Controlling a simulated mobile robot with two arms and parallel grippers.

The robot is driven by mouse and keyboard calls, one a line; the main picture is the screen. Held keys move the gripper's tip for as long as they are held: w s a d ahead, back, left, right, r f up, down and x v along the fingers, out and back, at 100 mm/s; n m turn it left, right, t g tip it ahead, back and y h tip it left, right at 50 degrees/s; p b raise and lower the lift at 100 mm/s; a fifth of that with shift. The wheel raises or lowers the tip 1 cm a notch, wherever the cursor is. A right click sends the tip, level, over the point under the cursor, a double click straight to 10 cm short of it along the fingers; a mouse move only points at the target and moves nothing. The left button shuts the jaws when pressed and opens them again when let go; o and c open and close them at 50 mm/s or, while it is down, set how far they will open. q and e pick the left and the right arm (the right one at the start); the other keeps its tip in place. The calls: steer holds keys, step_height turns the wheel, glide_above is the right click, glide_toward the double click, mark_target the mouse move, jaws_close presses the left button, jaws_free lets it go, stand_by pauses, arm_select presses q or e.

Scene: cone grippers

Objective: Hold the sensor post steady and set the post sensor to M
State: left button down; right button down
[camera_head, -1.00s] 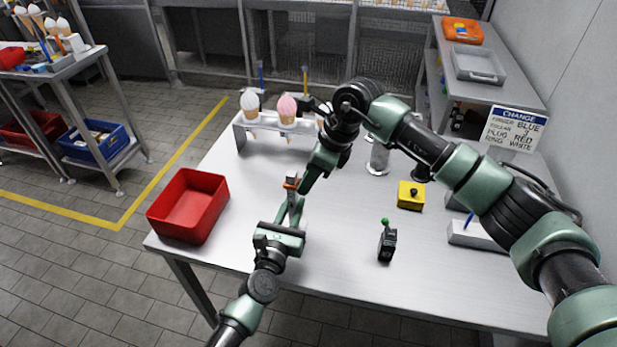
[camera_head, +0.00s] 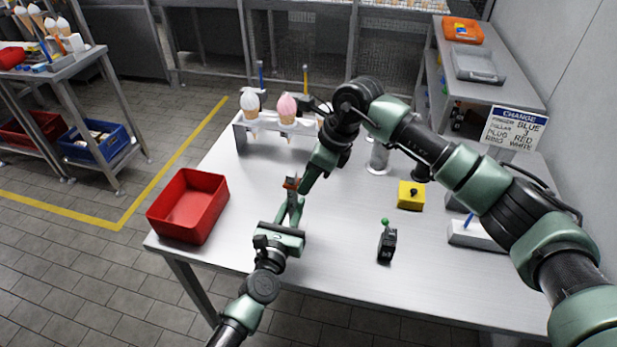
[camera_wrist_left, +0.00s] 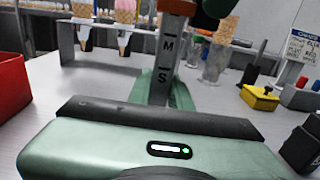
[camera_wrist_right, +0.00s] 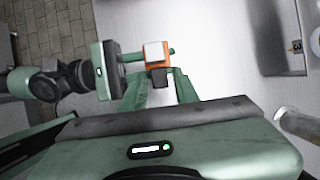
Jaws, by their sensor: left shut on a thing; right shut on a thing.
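The sensor post (camera_wrist_left: 165,75) is a grey upright bar marked M and S, with M above S. My left gripper (camera_head: 293,212) is shut on the post low down, over the table. An orange sensor (camera_wrist_right: 157,55) with a pale block on it sits on the post. It also shows small in the head view (camera_head: 291,183). In the left wrist view its lower edge (camera_wrist_left: 177,8) is above the M mark. My right gripper (camera_wrist_right: 163,82) is shut on the sensor from the right. The contact is partly hidden.
A red bin (camera_head: 188,205) stands on the table at left. A cone rack (camera_head: 243,135) with ice cream cones is behind. A yellow box (camera_head: 411,196) and a black device with a green knob (camera_head: 387,243) are at right. The sign (camera_head: 515,128) stands at back right.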

stand_by(0.6)
steer(key=shift+f, duration=0.9)
steer(key=shift+w+f, duration=0.1)
steer(key=shift+f, duration=0.3)
steer(key=c, duration=1.3)
jaws_free()
steer(key=shift+r, duration=0.1)
steer(key=v, duration=1.2)
